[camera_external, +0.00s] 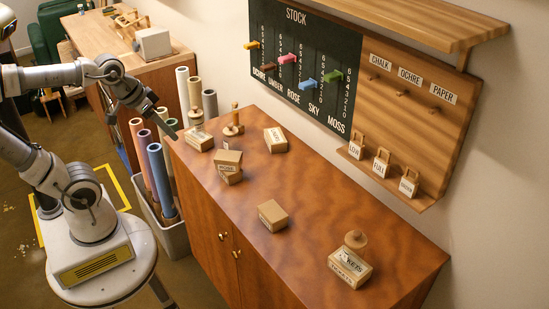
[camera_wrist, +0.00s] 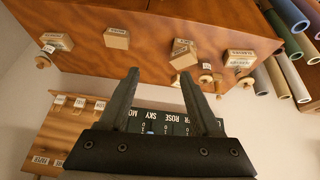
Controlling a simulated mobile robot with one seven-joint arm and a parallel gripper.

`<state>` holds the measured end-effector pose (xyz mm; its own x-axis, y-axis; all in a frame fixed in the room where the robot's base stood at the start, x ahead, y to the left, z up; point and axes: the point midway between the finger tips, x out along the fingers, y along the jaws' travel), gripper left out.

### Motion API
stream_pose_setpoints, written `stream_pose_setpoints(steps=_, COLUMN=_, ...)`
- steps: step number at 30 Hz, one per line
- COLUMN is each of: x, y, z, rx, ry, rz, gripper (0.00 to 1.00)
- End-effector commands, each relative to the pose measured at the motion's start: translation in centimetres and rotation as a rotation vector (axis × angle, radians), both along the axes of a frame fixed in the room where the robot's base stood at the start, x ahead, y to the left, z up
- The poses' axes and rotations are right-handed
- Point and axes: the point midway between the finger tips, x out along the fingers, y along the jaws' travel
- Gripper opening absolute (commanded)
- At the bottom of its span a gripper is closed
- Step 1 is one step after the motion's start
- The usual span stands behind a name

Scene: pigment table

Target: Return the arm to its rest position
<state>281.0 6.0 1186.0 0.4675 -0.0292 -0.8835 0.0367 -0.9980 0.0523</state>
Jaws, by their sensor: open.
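My arm (camera_external: 130,92) reaches in from the left in the external view, off the cabinet's left end. The wrist picture is upside down, with the cabinet top above and the stock board below the fingers. No object is held.
The cabinet top (camera_external: 310,225) bears several small boxes, such as a plain one (camera_external: 272,215), and wooden pegs (camera_external: 234,125). A bin of paper rolls (camera_external: 160,180) stands close below my gripper. The stock board (camera_external: 300,75) hangs on the wall.

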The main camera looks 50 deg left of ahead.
Motion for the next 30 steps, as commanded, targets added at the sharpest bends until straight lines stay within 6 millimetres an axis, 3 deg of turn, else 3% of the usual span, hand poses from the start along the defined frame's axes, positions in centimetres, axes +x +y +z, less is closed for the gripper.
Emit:
stream_pose_setpoints(steps=3, x=-2.2, y=-0.5, z=-0.6, rx=0.033, ry=-0.005, rz=-0.026, gripper=0.65)
stream_pose_setpoints(steps=7, x=-3.2, y=-0.6, z=-1.0, rx=0.05, ry=-0.005, rz=-0.037, gripper=0.65)
stream_pose_setpoints(steps=30, x=-3.3, y=-0.6, z=-1.1, rx=0.052, ry=-0.004, rz=-0.037, gripper=0.65)
